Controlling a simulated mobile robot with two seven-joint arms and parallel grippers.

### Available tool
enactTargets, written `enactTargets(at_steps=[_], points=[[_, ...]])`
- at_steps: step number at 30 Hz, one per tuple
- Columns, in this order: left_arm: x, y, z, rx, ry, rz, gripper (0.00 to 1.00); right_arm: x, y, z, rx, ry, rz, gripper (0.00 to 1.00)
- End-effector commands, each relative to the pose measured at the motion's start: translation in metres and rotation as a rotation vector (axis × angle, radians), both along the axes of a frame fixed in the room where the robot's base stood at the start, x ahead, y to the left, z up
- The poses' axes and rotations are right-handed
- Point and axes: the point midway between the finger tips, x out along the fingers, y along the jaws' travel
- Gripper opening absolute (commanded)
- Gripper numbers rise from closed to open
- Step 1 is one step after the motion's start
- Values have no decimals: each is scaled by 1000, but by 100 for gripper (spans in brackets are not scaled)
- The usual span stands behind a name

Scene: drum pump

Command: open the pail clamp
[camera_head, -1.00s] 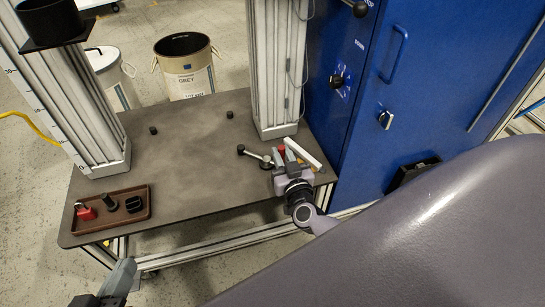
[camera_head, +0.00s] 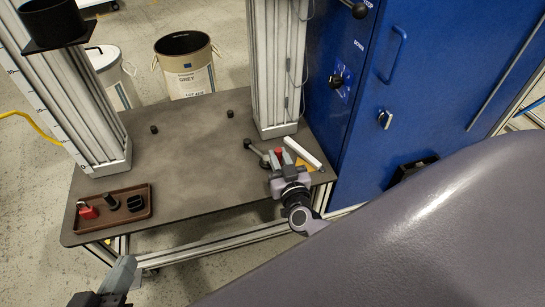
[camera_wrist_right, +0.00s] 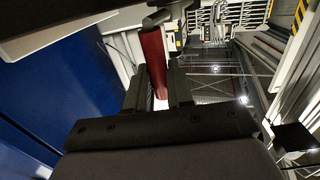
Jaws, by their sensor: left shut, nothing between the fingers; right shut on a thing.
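The pail clamp (camera_head: 258,153) is at the right end of the grey table, a metal arm with a black knob at its tip. A red handle (camera_head: 279,151) is beside it. My right gripper (camera_head: 277,160) reaches over this spot from the front and hides part of the clamp. In the right wrist view the red handle (camera_wrist_right: 153,62) stands between the two dark fingers, which are shut on it. My left gripper (camera_head: 120,277) is at the bottom left, in front of the table edge, shut and empty.
A white bar (camera_head: 303,153) lies beside the clamp. A blue cabinet (camera_head: 370,120) stands close on the right and a metal column (camera_head: 273,70) behind. A brown tray (camera_head: 112,228) with a red padlock is at the left. The table's middle is mostly clear.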

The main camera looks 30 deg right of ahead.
Motion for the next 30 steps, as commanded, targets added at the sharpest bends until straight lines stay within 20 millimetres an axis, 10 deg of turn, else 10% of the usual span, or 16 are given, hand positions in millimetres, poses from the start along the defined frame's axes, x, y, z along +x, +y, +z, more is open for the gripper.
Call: enactTargets(at_steps=[30], points=[[0, 0, 10, 0, -1, -1, 0, 3, 17, 5, 3, -7, 11, 8]])
